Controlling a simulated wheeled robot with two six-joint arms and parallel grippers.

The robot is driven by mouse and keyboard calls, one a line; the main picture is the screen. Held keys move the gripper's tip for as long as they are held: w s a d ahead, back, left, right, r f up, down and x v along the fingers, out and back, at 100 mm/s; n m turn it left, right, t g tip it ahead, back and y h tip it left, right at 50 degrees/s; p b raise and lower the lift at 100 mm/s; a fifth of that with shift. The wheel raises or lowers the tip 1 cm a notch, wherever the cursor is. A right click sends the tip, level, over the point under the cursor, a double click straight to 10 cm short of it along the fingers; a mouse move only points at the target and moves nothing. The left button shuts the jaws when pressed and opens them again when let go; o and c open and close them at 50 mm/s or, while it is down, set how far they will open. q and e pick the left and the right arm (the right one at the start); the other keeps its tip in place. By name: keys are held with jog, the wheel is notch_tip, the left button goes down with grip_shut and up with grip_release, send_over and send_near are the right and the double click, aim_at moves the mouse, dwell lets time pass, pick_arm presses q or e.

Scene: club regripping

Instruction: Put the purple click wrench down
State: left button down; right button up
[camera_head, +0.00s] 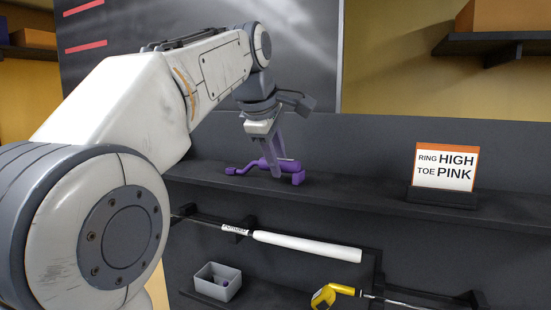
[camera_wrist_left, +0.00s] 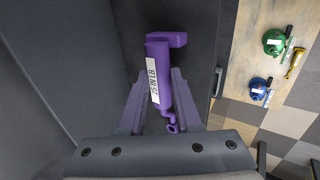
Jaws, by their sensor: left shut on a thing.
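The purple click wrench (camera_head: 292,165) is at the dark shelf (camera_head: 350,192) in the head view, lying roughly level along it. I cannot tell whether it touches the shelf top or hangs just above it. My left gripper (camera_head: 276,170) points down and is shut on the wrench's middle. In the left wrist view the wrench (camera_wrist_left: 162,60) lies between the two fingers (camera_wrist_left: 158,92) of the gripper, with a white lettered label on its body and a small ring end near the palm. My right gripper is in neither view.
A sign (camera_head: 446,167) reading "RING HIGH TOE PINK" stands on the shelf to the right. Below are a white-gripped club (camera_head: 308,246), a grey bin (camera_head: 218,281) and a yellow club head (camera_head: 326,295). The wrist view shows green (camera_wrist_left: 275,40) and blue (camera_wrist_left: 260,90) tools on a wooden surface.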

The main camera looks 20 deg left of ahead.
pick_arm(q)
jog(key=shift+f, duration=0.1)
jog(key=shift+f, duration=0.1)
jog(key=c, duration=0.6)
grip_release()
jog(key=b+v, duration=0.1)
jog(key=v, duration=0.2)
jog(key=shift+s+d+r, duration=0.1)
jog(key=shift+r, duration=0.25)
jog(key=p+v, duration=0.1)
jog(key=v, duration=0.5)
jog(key=shift+r, duration=0.35)
